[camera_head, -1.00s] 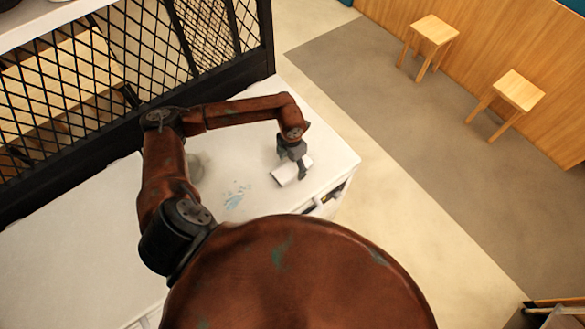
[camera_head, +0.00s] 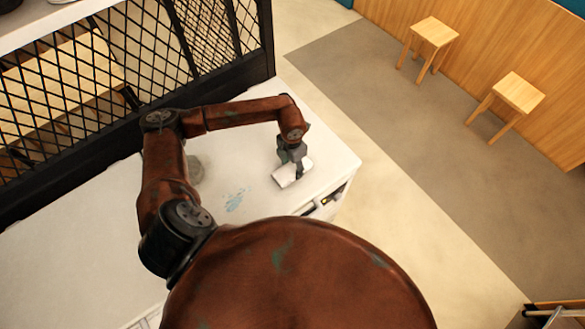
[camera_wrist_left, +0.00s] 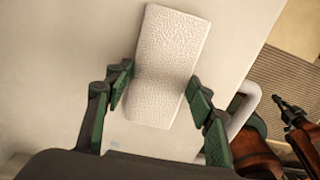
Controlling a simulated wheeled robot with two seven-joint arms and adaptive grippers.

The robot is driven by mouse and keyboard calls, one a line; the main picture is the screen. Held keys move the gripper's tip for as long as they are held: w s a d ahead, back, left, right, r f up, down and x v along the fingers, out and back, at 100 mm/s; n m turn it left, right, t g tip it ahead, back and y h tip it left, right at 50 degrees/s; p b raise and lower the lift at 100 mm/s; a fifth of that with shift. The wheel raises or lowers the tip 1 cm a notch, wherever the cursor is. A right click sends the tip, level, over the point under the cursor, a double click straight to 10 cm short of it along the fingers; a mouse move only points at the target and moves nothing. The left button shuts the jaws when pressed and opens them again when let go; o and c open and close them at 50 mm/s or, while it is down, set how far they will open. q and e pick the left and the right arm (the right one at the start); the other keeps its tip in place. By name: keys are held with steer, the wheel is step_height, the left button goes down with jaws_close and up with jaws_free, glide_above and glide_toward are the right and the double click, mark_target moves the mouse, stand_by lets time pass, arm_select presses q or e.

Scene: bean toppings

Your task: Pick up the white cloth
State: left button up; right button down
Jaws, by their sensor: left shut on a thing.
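The white cloth (camera_head: 285,176) is a folded, textured block near the right end of the white counter. In the left wrist view the cloth (camera_wrist_left: 172,50) lies between the two fingers and looks pinched at its middle. My left gripper (camera_head: 294,170) is shut on it, and it also shows in the left wrist view (camera_wrist_left: 160,92), with a finger against each side. I cannot tell whether the cloth is clear of the counter. My right gripper is not in the head view.
The white counter (camera_head: 75,245) has a blue stain (camera_head: 236,200) left of the cloth. A grey object (camera_head: 196,168) stands beside my left arm. A black mesh partition (camera_head: 160,60) runs along the back. Two wooden stools (camera_head: 432,32) stand on the floor beyond.

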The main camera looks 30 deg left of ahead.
arm_select(q)
steer(key=shift+r, duration=0.6)
steer(key=s+d+r+b, duration=0.3)
steer(key=s+d+r, duration=0.5)
steer(key=d+r, duration=0.3)
steer(key=shift+s+d+r, duration=0.15)
steer(key=shift+r, duration=0.2)
steer(key=o, duration=0.5)
steer(key=c, duration=0.4)
